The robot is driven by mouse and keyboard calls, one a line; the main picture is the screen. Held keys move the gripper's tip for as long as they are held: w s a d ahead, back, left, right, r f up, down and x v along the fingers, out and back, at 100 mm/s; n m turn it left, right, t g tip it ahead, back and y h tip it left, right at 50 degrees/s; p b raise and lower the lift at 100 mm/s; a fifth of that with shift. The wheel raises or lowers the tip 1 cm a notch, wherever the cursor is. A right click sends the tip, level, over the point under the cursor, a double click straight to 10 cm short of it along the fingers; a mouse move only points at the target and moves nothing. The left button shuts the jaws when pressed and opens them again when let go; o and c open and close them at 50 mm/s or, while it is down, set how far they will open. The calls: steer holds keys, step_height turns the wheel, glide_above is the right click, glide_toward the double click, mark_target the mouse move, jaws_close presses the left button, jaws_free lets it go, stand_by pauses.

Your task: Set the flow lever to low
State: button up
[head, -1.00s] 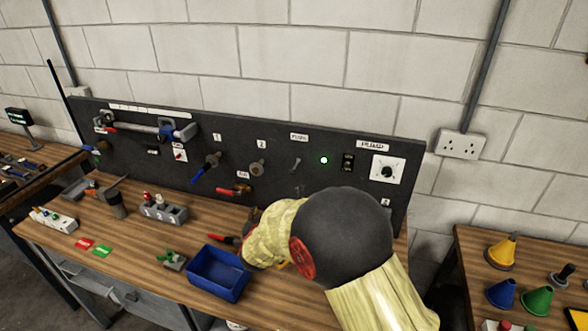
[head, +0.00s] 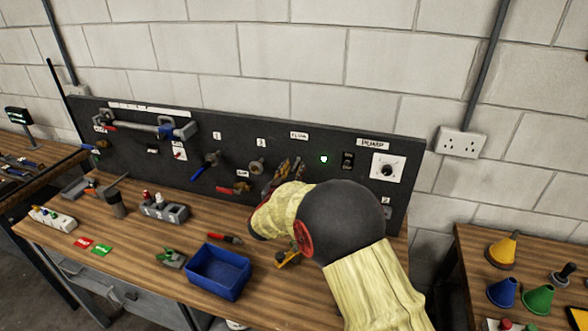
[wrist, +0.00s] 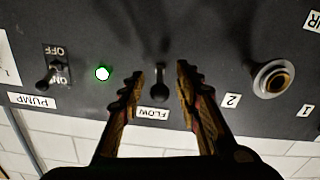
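The flow lever (wrist: 159,91) is a small dark lever with a rounded knob on the black panel, beside the FLOW label (wrist: 154,114) in the wrist view. My gripper (wrist: 160,72) is open, with one finger on each side of the lever and a visible gap on both sides. In the head view my gripper (head: 288,168) is at the panel under the FLOW label (head: 299,135) and mostly hides the lever. I cannot read the lever's setting or any low mark.
A lit green lamp (head: 324,159) and the pump switch (head: 347,161) are right of the lever in the head view. A round fitting (head: 257,168) is to its left. A blue bin (head: 218,273) and a red-handled tool (head: 225,238) lie on the bench below.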

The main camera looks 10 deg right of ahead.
steer(key=shift+w+d, duration=0.2)
steer(key=shift+w, duration=0.1)
steer(key=shift+c, duration=0.3)
steer(key=c, duration=0.7)
jaws_close()
